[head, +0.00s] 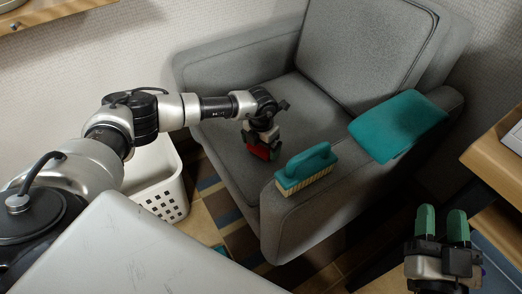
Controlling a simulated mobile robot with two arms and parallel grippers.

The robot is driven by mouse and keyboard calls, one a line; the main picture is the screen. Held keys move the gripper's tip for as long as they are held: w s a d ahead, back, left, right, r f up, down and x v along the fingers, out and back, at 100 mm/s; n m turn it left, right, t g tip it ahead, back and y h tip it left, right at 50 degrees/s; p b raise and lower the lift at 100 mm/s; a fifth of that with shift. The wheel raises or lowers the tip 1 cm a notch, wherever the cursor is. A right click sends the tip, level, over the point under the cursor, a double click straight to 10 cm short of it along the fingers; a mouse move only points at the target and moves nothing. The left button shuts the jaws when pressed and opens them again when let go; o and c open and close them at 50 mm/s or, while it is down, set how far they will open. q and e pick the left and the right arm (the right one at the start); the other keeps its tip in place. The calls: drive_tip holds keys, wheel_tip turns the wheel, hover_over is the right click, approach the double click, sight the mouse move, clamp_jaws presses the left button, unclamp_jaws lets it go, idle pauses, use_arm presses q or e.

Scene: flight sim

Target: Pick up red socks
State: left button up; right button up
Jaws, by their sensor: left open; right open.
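The red socks (258,152) show as a small dark red patch on the seat of the grey armchair, largely hidden by my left gripper. My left gripper (263,146) points down at the socks with its fingers open around or just over them; I cannot tell whether they touch. My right gripper (442,220) is at the lower right, fingers pointing up the picture, open and empty, well away from the socks.
The grey armchair (310,100) has a teal brush (305,167) on its near armrest and a teal cloth (398,124) on the right side. A white basket (170,200) stands on the floor at left. Wooden furniture (500,150) is at the right edge.

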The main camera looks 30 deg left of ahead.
use_arm(q)
drive_tip(key=shift+f, duration=0.3)
drive_tip(key=c, duration=0.6)
drive_tip(key=shift+r, duration=0.15)
